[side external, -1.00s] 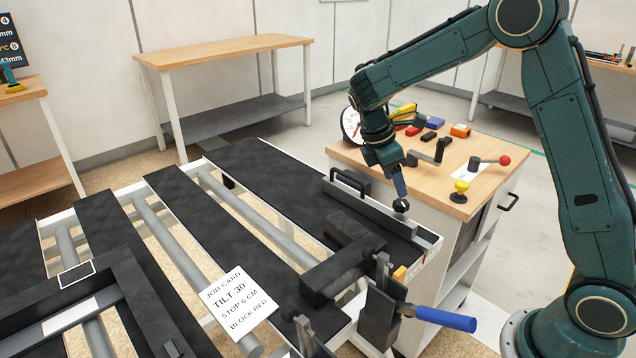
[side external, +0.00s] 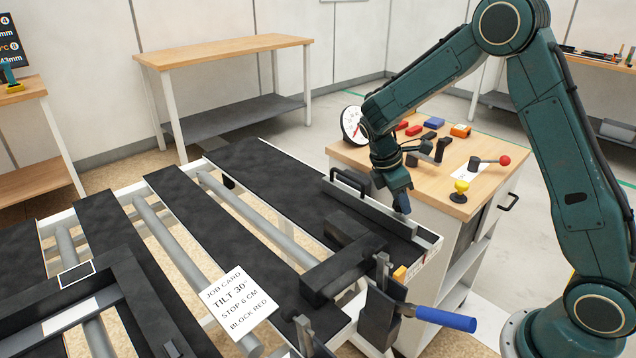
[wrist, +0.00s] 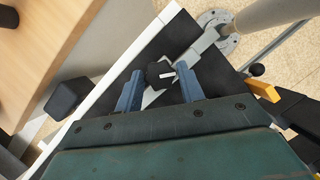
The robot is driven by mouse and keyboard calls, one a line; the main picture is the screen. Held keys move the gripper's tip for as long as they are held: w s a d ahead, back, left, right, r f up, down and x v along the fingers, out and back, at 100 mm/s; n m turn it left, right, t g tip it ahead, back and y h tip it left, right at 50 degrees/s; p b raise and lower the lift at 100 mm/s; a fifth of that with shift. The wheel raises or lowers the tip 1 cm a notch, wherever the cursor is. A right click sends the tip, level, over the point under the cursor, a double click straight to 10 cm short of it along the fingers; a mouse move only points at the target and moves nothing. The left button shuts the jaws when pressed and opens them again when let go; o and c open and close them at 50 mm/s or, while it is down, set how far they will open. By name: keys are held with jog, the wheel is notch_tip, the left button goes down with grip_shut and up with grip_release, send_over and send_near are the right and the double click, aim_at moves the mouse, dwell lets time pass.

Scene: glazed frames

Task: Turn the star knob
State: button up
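The star knob (wrist: 158,72) is small and black with a white mark on it. In the wrist view it sits between the two blue fingers of my gripper (wrist: 160,84), with a gap showing on each side. My gripper is open around it and holds nothing. In the side view my gripper (side external: 402,208) points down at the fence bar (side external: 370,212) along the table's right edge, and its fingers hide the knob there.
A job card (side external: 238,298) reads tilt 30°, stop 6 cm, block red. A blue-handled clamp (side external: 445,319) stands at the front. The wooden cabinet top (side external: 440,185) behind holds coloured blocks, a dial gauge (side external: 352,125), a red-ball lever (side external: 504,160) and a yellow knob (side external: 461,187).

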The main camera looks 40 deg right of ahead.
jog(key=c, duration=0.5)
jog(key=shift+o, duration=0.2)
jog(key=shift+m, duration=0.4)
jog(key=shift+w+d+m+g+y, duration=0.1)
jog(key=shift+m+g+y, duration=0.35)
jog(key=shift+m, duration=0.75)
jog(key=m+y, duration=0.1)
jog(key=m, duration=0.2)
jog(key=shift+d+m+g, duration=0.1)
jog(key=shift+m+g, duration=0.25)
jog(key=shift+m, duration=0.05)
jog(key=m+y, duration=0.1)
jog(key=m, duration=0.2)
jog(key=m+y, duration=0.1)
jog(key=m, duration=0.2)
jog(key=shift+w+d+y, duration=0.1)
jog(key=shift+d+y, duration=0.05)
jog(key=shift+y, duration=0.2)
jog(key=m+y, duration=0.1)
jog(key=m, duration=0.2)
jog(key=m+y, duration=0.1)
jog(key=m, duration=0.2)
jog(key=shift+d, duration=0.15)
jog(key=m+t, duration=0.1)
jog(key=m, duration=0.2)
jog(key=m+t+y, duration=0.1)
jog(key=m, duration=0.3)
jog(key=shift+s+d+t+y, duration=0.1)
jog(key=shift+s+t+y, duration=0.1)
jog(key=shift+t+y, duration=0.15)
